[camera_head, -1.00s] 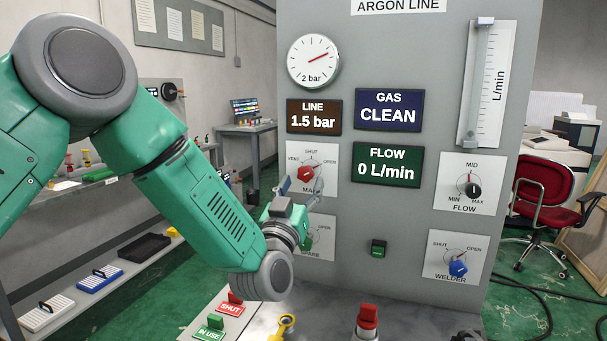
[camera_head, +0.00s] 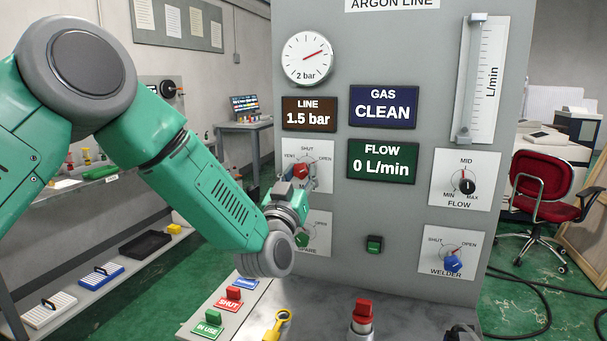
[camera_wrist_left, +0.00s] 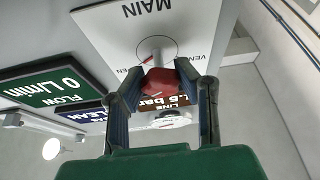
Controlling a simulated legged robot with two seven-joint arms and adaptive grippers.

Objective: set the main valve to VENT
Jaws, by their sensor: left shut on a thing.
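The red main valve knob (camera_head: 301,171) sits on its white plate (camera_head: 323,154) marked VENT, SHUT and OPEN, on the grey argon panel. My left gripper (camera_head: 299,178) is at this knob and partly covers it and the MAIN label. In the left wrist view the two fingers (camera_wrist_left: 157,74) are shut on the red knob (camera_wrist_left: 160,84), one on each side. The fingers hide parts of the plate's lettering, and I cannot tell exactly which mark the knob points to. My right gripper is not in view.
The green spare knob (camera_head: 303,240) is just below my left gripper. The black flow knob (camera_head: 467,186) and blue welder knob (camera_head: 453,263) are further right. Displays read LINE 1.5 bar (camera_head: 310,114), GAS CLEAN (camera_head: 383,107) and FLOW 0 L/min (camera_head: 382,161). A bench with tags (camera_head: 228,305) lies below.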

